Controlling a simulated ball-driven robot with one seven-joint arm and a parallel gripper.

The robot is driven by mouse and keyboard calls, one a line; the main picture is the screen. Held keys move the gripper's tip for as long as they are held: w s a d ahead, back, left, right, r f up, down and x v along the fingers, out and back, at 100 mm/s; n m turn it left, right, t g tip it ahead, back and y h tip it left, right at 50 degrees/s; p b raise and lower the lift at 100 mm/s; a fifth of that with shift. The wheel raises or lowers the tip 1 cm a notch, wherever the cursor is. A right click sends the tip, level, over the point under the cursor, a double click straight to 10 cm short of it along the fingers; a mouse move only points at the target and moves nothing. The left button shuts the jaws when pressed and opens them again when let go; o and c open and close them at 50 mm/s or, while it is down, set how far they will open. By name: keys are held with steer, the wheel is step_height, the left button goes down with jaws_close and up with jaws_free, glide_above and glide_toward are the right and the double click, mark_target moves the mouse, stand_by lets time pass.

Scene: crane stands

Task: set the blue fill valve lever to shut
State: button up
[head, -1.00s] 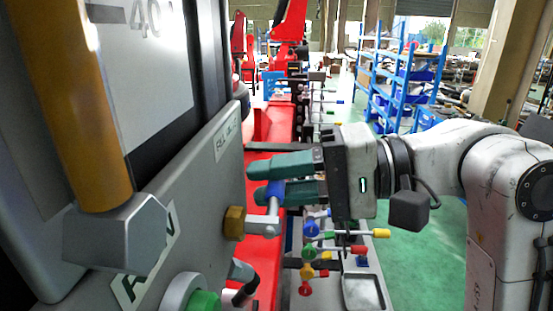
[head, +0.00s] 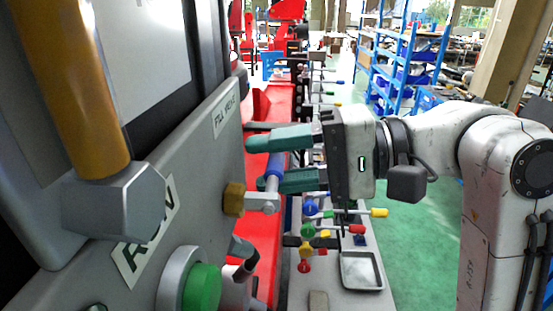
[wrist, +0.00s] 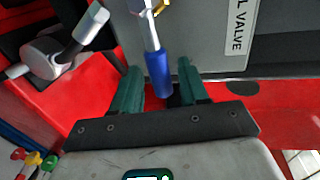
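The fill valve lever has a blue handle (head: 274,166) on a grey metal arm. It joins a brass hexagonal fitting (head: 234,199) on the grey panel and points upward in the head view. My gripper (head: 265,164) has its green fingers spread, one above and one below the blue handle in the head view. In the wrist view the blue handle (wrist: 158,74) lies between the two fingers, with a visible gap on each side. The "FILL VALVE" label (head: 226,112) is above the fitting in the head view.
A green button (head: 202,288) and a grey handle (head: 244,253) sit below the lever. A yellow tube with a large hex nut (head: 118,215) stands at left. Several coloured levers, including a yellow-tipped one (head: 379,212), and a metal tray (head: 361,270) lie beyond. Open floor is at right.

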steer(key=d+r+b, duration=0.2)
steer(key=d+b, duration=0.1)
steer(key=d, duration=0.7)
steer(key=shift+d, duration=0.3)
steer(key=w+d+f+m+t+h, duration=0.1)
steer(key=w+f+m+t, duration=0.15)
steer(key=f, duration=0.85)
steer(key=w+d+f+m+t+h, duration=0.1)
steer(key=w+d+f+t+h, duration=0.15)
steer(key=f, duration=0.85)
steer(key=s+d+f+h+b, duration=0.1)
steer(key=s+f+h, duration=0.1)
steer(key=f, duration=0.6)
steer(key=s+d+f+h+b, duration=0.1)
steer(key=s+d+f+h, duration=0.15)
steer(key=f, duration=0.55)
steer(key=s+d+f+n+g+h, duration=0.1)
steer(key=s+d+f+h, duration=0.1)
steer(key=s+d+f, duration=0.2)
steer(key=s+d+f+n+g+h, duration=0.1)
steer(key=s+d+f+h, duration=0.2)
steer(key=s+f, duration=0.4)
steer(key=s+d+f+n+g+h, duration=0.1)
steer(key=s+d+f, duration=0.4)
steer(key=s, duration=0.9)
steer(key=shift+d+f+g+h, duration=0.35)
steer(key=shift+f+g+h, duration=0.15)
steer(key=shift+f+h, duration=0.45)
